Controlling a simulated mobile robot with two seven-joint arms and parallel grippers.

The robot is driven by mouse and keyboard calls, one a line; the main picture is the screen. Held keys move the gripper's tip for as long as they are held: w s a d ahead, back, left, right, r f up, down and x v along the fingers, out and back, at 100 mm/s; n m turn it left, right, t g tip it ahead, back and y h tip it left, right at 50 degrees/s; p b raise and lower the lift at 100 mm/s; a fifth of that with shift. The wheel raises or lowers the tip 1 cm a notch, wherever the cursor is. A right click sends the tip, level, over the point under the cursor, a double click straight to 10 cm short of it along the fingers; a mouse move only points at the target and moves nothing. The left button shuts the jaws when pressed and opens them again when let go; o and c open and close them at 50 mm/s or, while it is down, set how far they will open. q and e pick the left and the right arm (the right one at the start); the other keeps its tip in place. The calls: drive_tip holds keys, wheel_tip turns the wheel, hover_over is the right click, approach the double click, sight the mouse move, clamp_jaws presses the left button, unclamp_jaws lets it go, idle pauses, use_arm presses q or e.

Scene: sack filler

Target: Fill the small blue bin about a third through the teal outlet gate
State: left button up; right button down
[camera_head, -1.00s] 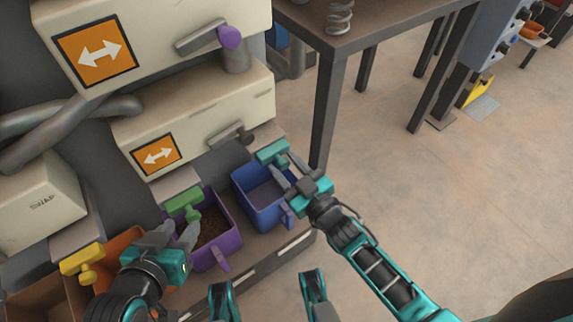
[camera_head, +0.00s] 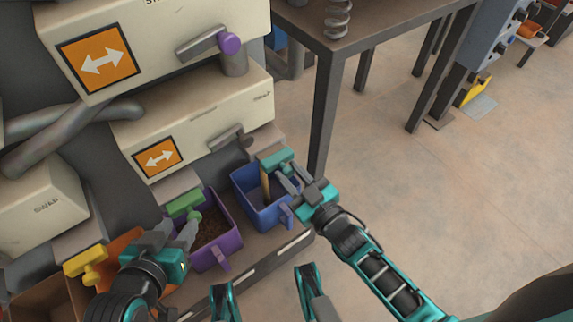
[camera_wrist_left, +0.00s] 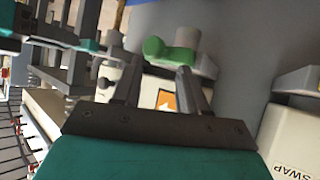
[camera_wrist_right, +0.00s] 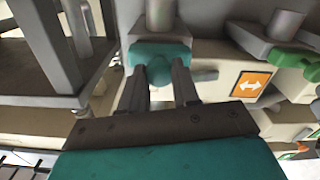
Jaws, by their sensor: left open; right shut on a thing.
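The small blue bin (camera_head: 266,215) stands under the teal outlet gate (camera_head: 276,160). A tan stream (camera_head: 265,187) falls from the gate into the bin; the level inside is hard to read. My right gripper (camera_head: 291,180) is shut on the teal gate's handle, above the bin's right side. The right wrist view shows the teal handle (camera_wrist_right: 159,72) between its fingers. My left gripper (camera_head: 184,236) is open by the green gate (camera_head: 184,205), which also shows ahead of its fingers in the left wrist view (camera_wrist_left: 168,52).
A purple bin (camera_head: 216,258) with dark brown grains stands left of the blue bin. An orange bin (camera_head: 122,245) and a yellow gate (camera_head: 86,264) are further left. A metal table (camera_head: 345,35) stands behind on the right.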

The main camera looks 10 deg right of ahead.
drive_tip(key=shift+s, duration=0.1)
drive_tip(key=c, duration=0.8)
unclamp_jaws()
use_arm(q)
drive_tip(key=shift+s+a+f, duration=0.15)
drive_tip(key=shift+s+f, duration=0.05)
drive_tip(key=shift+f, duration=0.1)
drive_tip(key=shift+s, duration=0.1)
use_arm(e)
drive_tip(key=shift+d, duration=0.1)
